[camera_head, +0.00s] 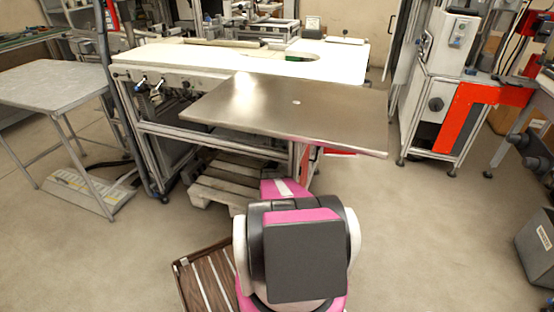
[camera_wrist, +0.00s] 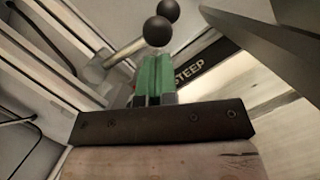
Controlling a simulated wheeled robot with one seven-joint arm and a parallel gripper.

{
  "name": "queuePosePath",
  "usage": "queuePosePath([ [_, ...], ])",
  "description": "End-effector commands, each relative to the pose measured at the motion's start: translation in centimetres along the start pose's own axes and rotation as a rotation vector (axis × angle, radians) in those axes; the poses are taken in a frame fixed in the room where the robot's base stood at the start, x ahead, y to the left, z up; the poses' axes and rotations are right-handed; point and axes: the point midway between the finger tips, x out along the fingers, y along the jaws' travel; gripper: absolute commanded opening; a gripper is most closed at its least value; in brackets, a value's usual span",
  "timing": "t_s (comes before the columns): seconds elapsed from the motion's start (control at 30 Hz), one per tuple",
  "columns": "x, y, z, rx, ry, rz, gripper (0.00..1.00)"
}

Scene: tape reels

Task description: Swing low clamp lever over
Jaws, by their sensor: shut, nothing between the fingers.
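Two clamp levers with black ball knobs show in the wrist view. The nearer knob (camera_wrist: 157,31) sits at the end of a bright metal rod that slants down to the left, and the second knob (camera_wrist: 168,11) is just behind it. I cannot tell which one is the low lever. My gripper (camera_wrist: 154,62), with green finger pads on a black bar, is shut and empty. Its tips point at the nearer knob and overlap it closely in the picture; contact cannot be told. In the head view small dark levers (camera_head: 156,92) hang at the bench's front edge; my gripper is hidden there.
A white-topped bench (camera_head: 150,53) carries the levers, with a brushed metal plate (camera_head: 290,112) jutting out at its right. A grey side table (camera_head: 50,84) stands left. A wooden pallet (camera_head: 222,184) lies under the bench. Open floor is at the right.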

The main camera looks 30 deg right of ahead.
Motion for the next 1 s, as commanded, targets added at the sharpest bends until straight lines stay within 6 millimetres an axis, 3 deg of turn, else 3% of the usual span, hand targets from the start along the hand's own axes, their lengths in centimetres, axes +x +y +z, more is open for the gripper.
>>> queuePosePath([
  [0.47, 0.5, 0.0, 0.5, 0.0, 0.001, 0.0, 0.0],
  [0.63, 0.8, 0.1, 2.1, 0.0, 0.0, 0.0, 0.0],
  [1.0, 0.8, 0.2, 1.7, 0.0, 0.001, -0.001, 0.0],
])
